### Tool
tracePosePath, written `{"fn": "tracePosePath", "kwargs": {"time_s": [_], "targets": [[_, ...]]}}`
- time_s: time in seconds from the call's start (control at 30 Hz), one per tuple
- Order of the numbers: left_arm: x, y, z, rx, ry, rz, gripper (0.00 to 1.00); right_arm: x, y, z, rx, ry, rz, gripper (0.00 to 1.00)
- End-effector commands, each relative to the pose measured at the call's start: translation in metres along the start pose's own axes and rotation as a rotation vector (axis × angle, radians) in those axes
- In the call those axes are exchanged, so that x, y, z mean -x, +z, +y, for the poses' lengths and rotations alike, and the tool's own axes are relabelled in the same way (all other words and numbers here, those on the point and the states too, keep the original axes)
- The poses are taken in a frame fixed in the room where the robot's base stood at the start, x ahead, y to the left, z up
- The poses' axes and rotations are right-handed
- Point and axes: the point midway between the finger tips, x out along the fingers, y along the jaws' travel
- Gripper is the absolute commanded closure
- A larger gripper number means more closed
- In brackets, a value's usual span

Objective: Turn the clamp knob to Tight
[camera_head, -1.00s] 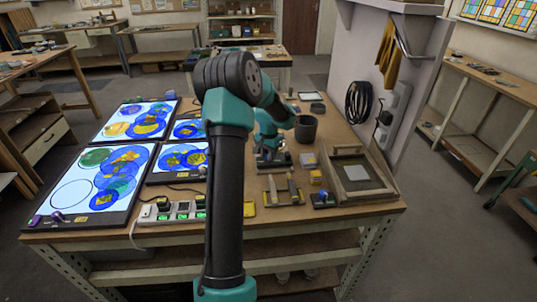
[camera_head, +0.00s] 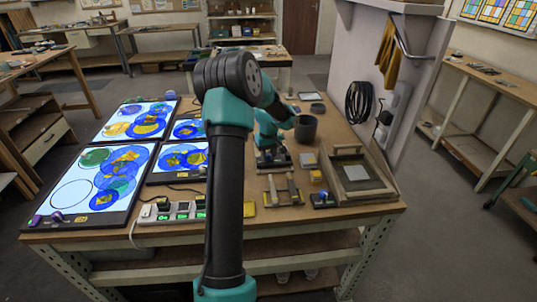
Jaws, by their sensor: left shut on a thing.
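My left gripper (camera_head: 272,150) reaches over the bench from behind my large black and teal arm. It is low over a small dark-based fixture (camera_head: 272,161) near the middle of the bench, and is shut on a small part there. That part looks like the clamp knob, but it is mostly hidden by the gripper and too small to make out. The knob's marking and its setting cannot be read. My right gripper is not in view.
Lit panels with coloured glass circles (camera_head: 72,180) fill the bench's left. A switch strip (camera_head: 168,212) lies in front. A dark cup (camera_head: 306,129), a wooden tray (camera_head: 378,190) and a small knobbed block (camera_head: 323,200) stand right of the gripper.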

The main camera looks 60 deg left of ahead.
Motion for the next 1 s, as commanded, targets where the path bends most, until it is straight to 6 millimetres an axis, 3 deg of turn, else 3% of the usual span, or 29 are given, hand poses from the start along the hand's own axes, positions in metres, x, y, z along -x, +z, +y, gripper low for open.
{"fn": "tracePosePath", "kwargs": {"time_s": [0.4, 1.0], "targets": [[0.0007, -0.0004, 0.0001, 0.274, 0.001, 0.001, 0.93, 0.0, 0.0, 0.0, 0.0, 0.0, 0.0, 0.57], [0.0007, -0.0004, 0.0001, 0.328, 0.001, 0.001, 0.93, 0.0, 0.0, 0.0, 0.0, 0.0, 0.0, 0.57]]}}
